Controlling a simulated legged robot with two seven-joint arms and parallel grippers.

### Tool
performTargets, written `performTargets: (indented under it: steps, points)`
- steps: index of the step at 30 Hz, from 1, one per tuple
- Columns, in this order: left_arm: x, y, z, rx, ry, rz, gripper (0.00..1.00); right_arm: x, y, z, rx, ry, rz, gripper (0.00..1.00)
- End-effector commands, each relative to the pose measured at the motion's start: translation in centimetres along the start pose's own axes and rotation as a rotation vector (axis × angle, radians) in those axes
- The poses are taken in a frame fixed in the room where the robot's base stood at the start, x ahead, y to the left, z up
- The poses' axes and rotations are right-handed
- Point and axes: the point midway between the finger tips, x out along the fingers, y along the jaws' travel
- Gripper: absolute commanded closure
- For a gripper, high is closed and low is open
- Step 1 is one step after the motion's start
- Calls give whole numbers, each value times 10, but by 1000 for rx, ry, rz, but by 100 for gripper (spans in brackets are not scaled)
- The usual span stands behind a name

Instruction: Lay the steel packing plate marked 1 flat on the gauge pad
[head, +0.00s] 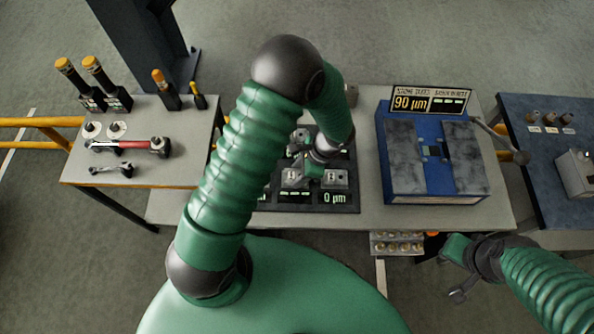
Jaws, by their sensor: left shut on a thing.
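My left gripper (312,168) is over the dark tray (345,206) in the middle of the table, shut on a small steel packing plate (298,172) that is mostly hidden by the gripper and arm. I cannot read that plate's mark. Another grey steel plate (337,179) lies at the tray's right side, and part of another (300,137) shows behind. The tray's front display (335,198) reads 0 µm. I cannot tell for certain which surface is the gauge pad. My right gripper (458,268) hangs low at the right, off the table's front edge; its jaws are unclear.
A blue block fixture (432,196) with grey tops stands right of the tray, under a sign reading 90 µm (432,101). A left side table (140,174) holds wrenches and orange-capped tools. A dark blue bench (540,150) is at the right. Small parts sit in a bin (397,243) below.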

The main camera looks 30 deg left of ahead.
Motion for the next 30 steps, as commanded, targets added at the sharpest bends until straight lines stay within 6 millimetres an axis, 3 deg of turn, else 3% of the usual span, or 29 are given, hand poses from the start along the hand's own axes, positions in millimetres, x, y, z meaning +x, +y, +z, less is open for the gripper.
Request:
performTargets:
  steps: [11,12,18,26,30]
  points:
    - [12,-1,-3,1,0,1,100,8,0,2,0,0,0,82]
    - [12,-1,-3,1,0,1,54,7,0,2,0,0,0,82]
    - [11,-1,-3,0,0,1,29,7,0,2,0,0,0,82]
    - [11,-1,-4,1,1,1,29,7,0,2,0,0,0,82]
    - [-2,-2,-4,-1,3,-2,29,7,0,2,0,0,0,82]
